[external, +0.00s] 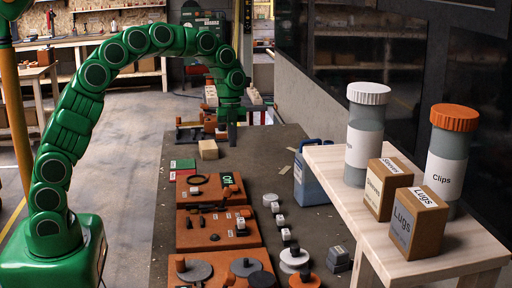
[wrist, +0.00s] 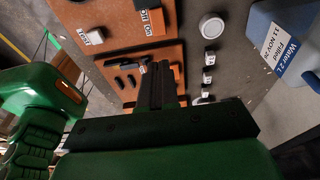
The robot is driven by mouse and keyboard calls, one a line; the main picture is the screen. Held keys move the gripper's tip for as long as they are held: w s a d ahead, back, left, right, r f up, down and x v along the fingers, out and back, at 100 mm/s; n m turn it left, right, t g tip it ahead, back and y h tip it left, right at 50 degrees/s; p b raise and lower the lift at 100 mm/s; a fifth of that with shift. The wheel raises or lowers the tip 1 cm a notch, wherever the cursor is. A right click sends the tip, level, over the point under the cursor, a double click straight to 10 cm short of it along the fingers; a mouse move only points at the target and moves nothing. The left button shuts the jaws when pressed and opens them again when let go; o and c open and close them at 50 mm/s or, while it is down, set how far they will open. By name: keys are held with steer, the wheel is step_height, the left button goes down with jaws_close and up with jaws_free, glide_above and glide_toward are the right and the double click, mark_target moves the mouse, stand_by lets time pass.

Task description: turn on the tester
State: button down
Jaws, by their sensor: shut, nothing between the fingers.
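No label reading tester is legible. In the external view several orange-brown panels lie in a row on the bench; the far panel (external: 208,191) has a small dark display (external: 228,179) with green characters, seemingly "Off". In the wrist view an orange-brown panel (wrist: 115,22) carries a dark part with an Off/On label (wrist: 152,22) and a white tag reading START (wrist: 90,37). I cannot tell for sure which panel in the external view this is. My gripper (external: 232,138) points down over the bench beyond the far panel, shut and empty. Its fingers (wrist: 163,82) show in the wrist view, apart from the Off/On label.
A blue water container (external: 311,180) stands right of the panels. Small knobs and round parts (external: 290,256) line the panels' right side. A pale wooden table (external: 345,205) with jars and labelled boxes stands at right. A small tan block (external: 208,149) lies near my gripper.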

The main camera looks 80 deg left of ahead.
mark_target(234, 188)
steer(key=x, duration=1.4)
